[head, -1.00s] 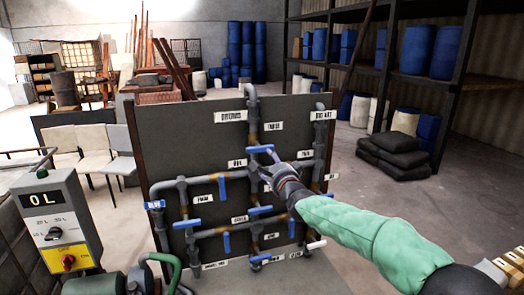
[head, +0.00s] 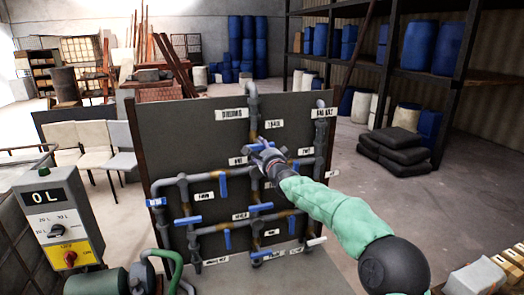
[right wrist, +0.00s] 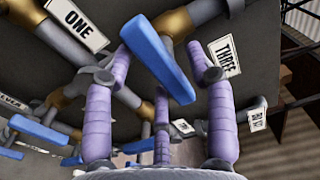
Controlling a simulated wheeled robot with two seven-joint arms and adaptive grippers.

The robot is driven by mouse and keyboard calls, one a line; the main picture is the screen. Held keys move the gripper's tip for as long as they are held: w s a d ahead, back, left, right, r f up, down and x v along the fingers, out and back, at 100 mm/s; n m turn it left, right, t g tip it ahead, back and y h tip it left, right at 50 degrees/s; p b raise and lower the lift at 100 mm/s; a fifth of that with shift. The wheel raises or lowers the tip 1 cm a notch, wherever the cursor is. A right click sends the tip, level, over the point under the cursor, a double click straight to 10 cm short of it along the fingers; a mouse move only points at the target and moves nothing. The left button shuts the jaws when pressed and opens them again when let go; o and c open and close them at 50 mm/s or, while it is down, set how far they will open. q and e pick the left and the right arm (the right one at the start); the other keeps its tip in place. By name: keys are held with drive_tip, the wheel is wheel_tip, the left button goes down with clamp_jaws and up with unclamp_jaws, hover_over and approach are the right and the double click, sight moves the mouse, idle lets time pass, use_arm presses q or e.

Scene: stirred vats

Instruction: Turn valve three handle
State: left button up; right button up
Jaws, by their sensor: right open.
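The valve panel (head: 180,125) stands ahead with grey pipes and several blue handles. The blue handle of valve three (right wrist: 157,62) shows large in the right wrist view, slanting between the labels ONE (right wrist: 77,24) and THREE (right wrist: 224,57). In the head view the THREE label (head: 273,124) sits above my right gripper (head: 262,156), which covers much of the handle. My right gripper (right wrist: 158,72) is open, its purple fingers on either side of the blue handle. I cannot tell whether they touch it. My left gripper is not in view.
Another blue handle (right wrist: 40,131) and brass-coloured fittings lie close at the left in the right wrist view. A control box reading 0 L (head: 60,215) stands at the left. Black sacks (head: 392,147) lie at the right; the floor between is clear.

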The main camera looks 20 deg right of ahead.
drive_tip(key=shift+c, duration=0.3)
clamp_jaws()
drive_tip(key=shift+n, duration=0.3)
drive_tip(key=n, duration=0.3)
drive_tip(key=shift+d, duration=0.15)
drive_tip(key=n, duration=0.4)
drive_tip(key=n+p, duration=0.1)
drive_tip(key=n, duration=0.4)
drive_tip(key=shift+d+r+n, duration=0.15)
drive_tip(key=shift+r+n, duration=0.05)
drive_tip(key=shift+n, duration=0.1)
drive_tip(key=shift+r+n+p, duration=0.1)
drive_tip(key=shift+n+p, duration=0.75)
drive_tip(key=shift+n, duration=1.45)
